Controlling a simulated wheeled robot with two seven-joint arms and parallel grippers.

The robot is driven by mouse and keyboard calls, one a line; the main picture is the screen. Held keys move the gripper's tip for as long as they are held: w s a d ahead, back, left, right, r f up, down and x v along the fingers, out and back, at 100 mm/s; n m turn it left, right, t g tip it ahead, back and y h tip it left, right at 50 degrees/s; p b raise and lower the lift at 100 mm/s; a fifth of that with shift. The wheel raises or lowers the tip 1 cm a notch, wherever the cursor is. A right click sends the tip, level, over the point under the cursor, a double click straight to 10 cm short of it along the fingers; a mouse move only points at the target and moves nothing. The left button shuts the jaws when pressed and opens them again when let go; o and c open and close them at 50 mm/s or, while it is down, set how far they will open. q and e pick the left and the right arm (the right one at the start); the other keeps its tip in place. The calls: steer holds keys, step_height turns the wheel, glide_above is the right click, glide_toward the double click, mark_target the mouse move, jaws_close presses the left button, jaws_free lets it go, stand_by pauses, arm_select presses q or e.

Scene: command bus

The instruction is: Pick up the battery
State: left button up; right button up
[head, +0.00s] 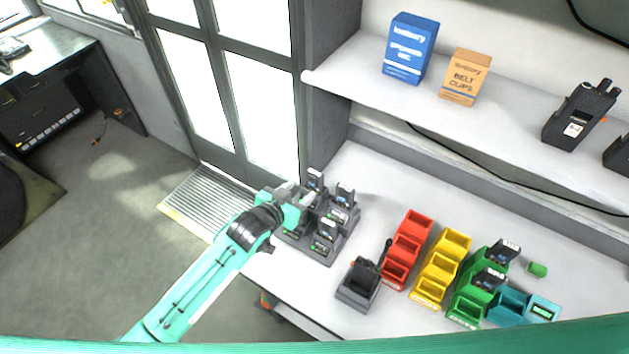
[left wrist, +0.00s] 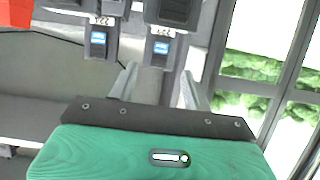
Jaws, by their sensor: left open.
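Several dark batteries with blue-and-white labels stand in a grey multi-slot charger (head: 343,246) on the white counter. One battery (head: 315,179) is at its back, another (head: 345,194) at its right, and another (head: 327,230) near its front. My left gripper (head: 302,196) is at the charger's back left corner, over its edge, and hides part of it. In the left wrist view my left gripper (left wrist: 158,88) has its fingers apart, with no battery seen between them. Two labelled batteries (left wrist: 98,43) (left wrist: 158,48) show just beyond the fingers. My right gripper is not in view.
Red bins (head: 406,246), yellow bins (head: 440,265) and green bins (head: 467,300) stand to the right; dark batteries (head: 502,251) lie in the green ones. A handheld radio sits in a small charger (head: 357,296) beside the red bins. A shelf (head: 350,75) overhangs the counter's back.

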mark_target(312, 184)
arm_select(q)
steer(key=p+x, duration=0.1)
steer(key=x, duration=0.1)
steer(key=p+x, duration=0.1)
steer(key=x, duration=0.1)
steer(key=shift+f, duration=0.35)
steer(key=shift+w+d+f, duration=0.35)
steer(key=shift+w, duration=0.05)
steer(key=c, duration=0.6)
step_height(312, 184, up, 20)
steer(key=b, duration=0.4)
